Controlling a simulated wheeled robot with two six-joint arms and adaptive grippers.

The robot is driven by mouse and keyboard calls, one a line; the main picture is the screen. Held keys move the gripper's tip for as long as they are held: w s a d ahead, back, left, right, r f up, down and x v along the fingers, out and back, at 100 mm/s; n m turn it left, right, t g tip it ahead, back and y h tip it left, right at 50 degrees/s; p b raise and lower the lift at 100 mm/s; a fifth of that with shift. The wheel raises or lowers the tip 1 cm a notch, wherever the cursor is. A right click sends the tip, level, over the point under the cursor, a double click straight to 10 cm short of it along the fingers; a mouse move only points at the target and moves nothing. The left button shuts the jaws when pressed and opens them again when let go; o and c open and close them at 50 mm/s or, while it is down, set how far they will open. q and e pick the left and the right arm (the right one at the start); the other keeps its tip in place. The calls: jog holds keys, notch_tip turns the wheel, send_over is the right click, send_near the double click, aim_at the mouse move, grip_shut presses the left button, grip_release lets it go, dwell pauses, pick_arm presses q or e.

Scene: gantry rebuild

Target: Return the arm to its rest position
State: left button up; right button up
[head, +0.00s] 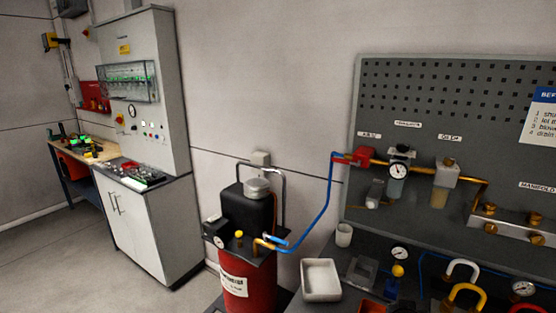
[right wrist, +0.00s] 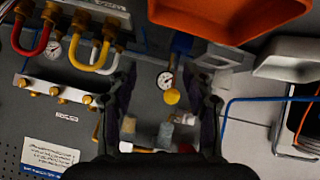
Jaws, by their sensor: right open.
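My right gripper (right wrist: 160,72) shows in the right wrist view, its two dark fingers apart with nothing held between them. A dial gauge (right wrist: 165,80) with a yellow knob (right wrist: 171,97) shows in the gap between the fingers, beyond them. I cannot tell how far off it is. Neither gripper nor arm shows in the head view. My left gripper is in no view.
The head view shows a pegboard panel (head: 450,100), a white tray (head: 320,279), a cup (head: 344,235), a red compressor (head: 248,285) with a blue hose (head: 326,205), and a cabinet (head: 150,220). An orange bin (right wrist: 228,15) and several hoses show in the wrist view.

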jog(key=s+f, duration=0.2)
jog(key=s+a+f+n+g+y, duration=0.1)
jog(key=s+f, duration=0.1)
jog(key=s+a+f+n+y, duration=0.1)
jog(key=s+f, duration=0.1)
jog(key=s, duration=0.1)
jog(key=shift+s+a+f+g, duration=0.1)
jog(key=shift+a+f+g, duration=0.1)
jog(key=shift+g, duration=0.2)
jog(key=s+a+f+n+g+y, duration=0.1)
jog(key=s+a+f+y, duration=0.1)
jog(key=s, duration=0.3)
jog(key=s+a+f+n+g+y, duration=0.1)
jog(key=s+a+f+n+g, duration=0.15)
jog(key=s, duration=0.35)
jog(key=s+d+f, duration=0.1)
jog(key=s+f, duration=0.1)
jog(key=f, duration=1.3)
jog(key=s+d+f, duration=0.2)
jog(key=f, duration=1.3)
jog(key=s+f+m+g, duration=0.1)
jog(key=s+f+g, duration=0.1)
jog(key=s+f, duration=1.1)
jog(key=s, duration=0.4)
jog(key=shift+d+f, duration=0.2)
jog(key=shift+d, duration=0.05)
jog(key=shift+s, duration=0.1)
